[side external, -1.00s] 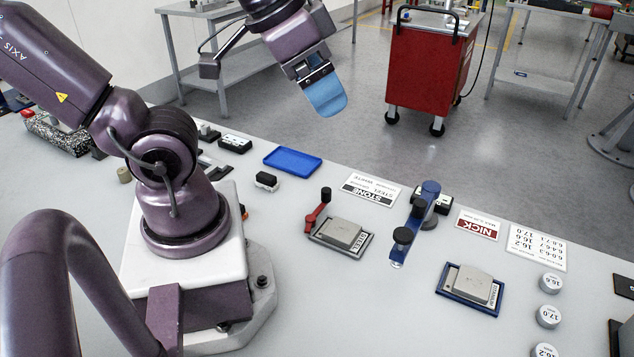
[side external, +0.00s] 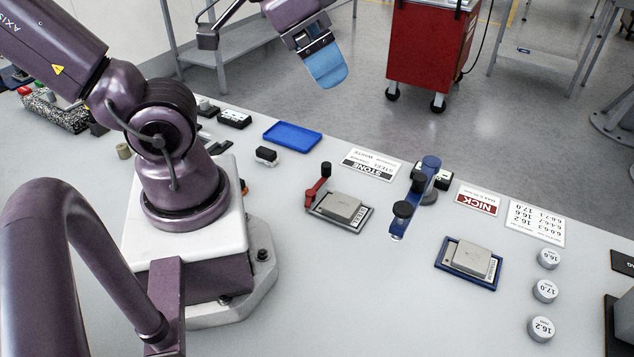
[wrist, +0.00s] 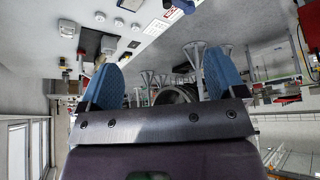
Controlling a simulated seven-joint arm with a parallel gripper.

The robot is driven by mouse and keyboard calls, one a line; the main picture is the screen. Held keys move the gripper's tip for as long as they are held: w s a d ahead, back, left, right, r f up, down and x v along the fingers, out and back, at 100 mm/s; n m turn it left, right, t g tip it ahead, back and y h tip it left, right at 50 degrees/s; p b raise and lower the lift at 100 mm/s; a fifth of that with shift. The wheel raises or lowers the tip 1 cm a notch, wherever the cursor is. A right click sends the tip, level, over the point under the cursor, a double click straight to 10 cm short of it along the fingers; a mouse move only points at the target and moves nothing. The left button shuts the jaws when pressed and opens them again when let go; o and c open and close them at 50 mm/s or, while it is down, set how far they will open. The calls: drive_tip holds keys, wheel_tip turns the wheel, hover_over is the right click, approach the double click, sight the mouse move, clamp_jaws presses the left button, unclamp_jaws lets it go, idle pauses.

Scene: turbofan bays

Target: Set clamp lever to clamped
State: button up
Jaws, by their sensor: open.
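A red lever (side external: 314,193) with a black knob on its upper end stands at the left edge of a grey tray (side external: 327,214) holding a metal block (side external: 343,206). A blue fixture (side external: 414,199) with black knobs stands to its right. Which of the two is the clamp lever is not labelled. My gripper (side external: 325,64) is high beyond the bench's far edge, well away from both and touching nothing. In the wrist view my gripper (wrist: 162,82) has its two blue fingers wide apart with nothing between them.
A blue tray (side external: 292,138) and a small black-and-white block (side external: 266,156) lie left of the red lever. A blue-edged tray with a metal block (side external: 472,258) and several round weights (side external: 545,291) are at right. Flat signs (side external: 371,164) line the far edge. A red cart (side external: 430,50) stands beyond.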

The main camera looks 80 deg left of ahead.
drive_tip(key=shift+a+f, duration=0.15)
drive_tip(key=shift+a, duration=0.1)
drive_tip(key=c, duration=0.6)
drive_tip(key=w+a+f+n+g, duration=0.1)
drive_tip(key=a+f, duration=0.1)
drive_tip(key=f, duration=0.1)
drive_tip(key=w+a+f+n+g, duration=0.1)
drive_tip(key=a+f+g, duration=0.1)
drive_tip(key=a+f, duration=0.1)
drive_tip(key=w+a+f+n+g, duration=0.1)
drive_tip(key=a+f, duration=0.1)
drive_tip(key=a, duration=0.1)
drive_tip(key=shift+w+f+n+g, duration=0.3)
drive_tip(key=shift+f, duration=0.1)
drive_tip(key=shift+c, duration=0.6)
drive_tip(key=g, duration=0.1)
hover_over(326, 164)
wheel_tip(326, 164, down, 11)
wheel_tip(326, 164, down, 13)
drive_tip(key=shift+r, duration=0.1)
clamp_jaws()
